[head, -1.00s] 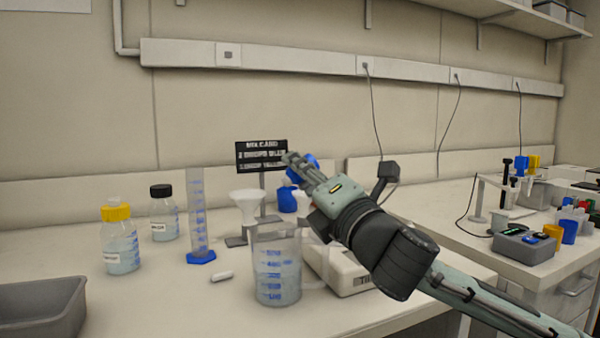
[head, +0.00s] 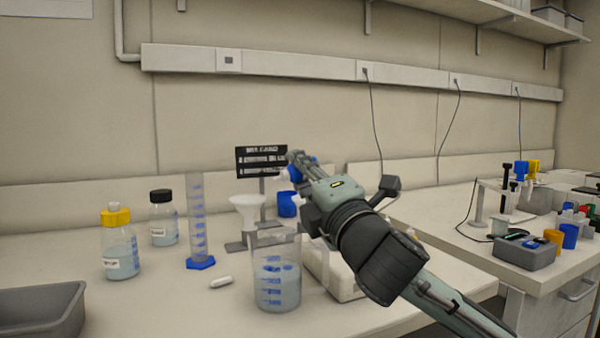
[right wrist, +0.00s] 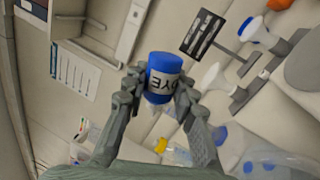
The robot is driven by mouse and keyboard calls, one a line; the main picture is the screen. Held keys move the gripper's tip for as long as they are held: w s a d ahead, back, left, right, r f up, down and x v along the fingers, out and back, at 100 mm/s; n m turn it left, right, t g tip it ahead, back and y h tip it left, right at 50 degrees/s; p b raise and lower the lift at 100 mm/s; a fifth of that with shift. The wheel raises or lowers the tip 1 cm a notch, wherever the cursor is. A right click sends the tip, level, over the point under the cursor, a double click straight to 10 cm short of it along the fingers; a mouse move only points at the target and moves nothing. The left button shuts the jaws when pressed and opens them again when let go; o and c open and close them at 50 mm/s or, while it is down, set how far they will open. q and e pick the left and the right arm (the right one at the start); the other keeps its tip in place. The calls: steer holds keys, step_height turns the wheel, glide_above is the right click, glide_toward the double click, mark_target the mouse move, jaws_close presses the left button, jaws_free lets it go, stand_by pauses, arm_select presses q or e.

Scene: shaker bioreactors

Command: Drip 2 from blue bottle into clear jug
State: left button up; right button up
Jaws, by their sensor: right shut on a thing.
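The blue dye bottle (right wrist: 163,78) is between the fingers of my right gripper (right wrist: 158,90) in the right wrist view. Its dark-lettered label faces that camera, and a pale tip points away from the blue end. In the head view, my right gripper (head: 292,163) is shut on the bottle, which is mostly hidden behind the fingers. The clear jug (head: 277,280) stands upright on the bench, below and slightly left of the gripper. It has blue graduation marks and a handle on its right. Whether a drop is falling cannot be told. My left gripper is out of view.
A white funnel (head: 248,207), a blue cup (head: 287,204) and a black sign (head: 261,161) stand behind the jug. A graduated cylinder (head: 198,225), a yellow-capped bottle (head: 119,245) and a black-capped bottle (head: 163,220) stand left. A grey tray (head: 45,310) lies front left.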

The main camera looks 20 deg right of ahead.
steer(key=shift+d+f+m+h+b, duration=0.2)
steer(key=shift+f+m+h+b, duration=0.15)
steer(key=shift+m, duration=0.25)
steer(key=shift+d+f+m, duration=0.15)
steer(key=shift+m, duration=0.35)
steer(key=shift+d+f+m+h, duration=0.15)
steer(key=shift+d+m+h, duration=0.25)
steer(key=shift+d, duration=0.1)
steer(key=shift+d+f+m+b, duration=0.15)
steer(key=shift+d+m+b, duration=0.25)
steer(key=shift+d, duration=0.1)
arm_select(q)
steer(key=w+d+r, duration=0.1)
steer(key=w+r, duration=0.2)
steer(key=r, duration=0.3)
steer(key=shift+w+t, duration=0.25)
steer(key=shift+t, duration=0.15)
arm_select(e)
steer(key=shift+w+d+m, duration=0.1)
steer(key=shift+d+m, duration=0.4)
steer(key=shift+d, duration=0.05)
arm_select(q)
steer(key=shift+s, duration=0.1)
arm_select(e)
steer(key=shift+d+f+h, duration=0.1)
steer(key=shift+h, duration=0.15)
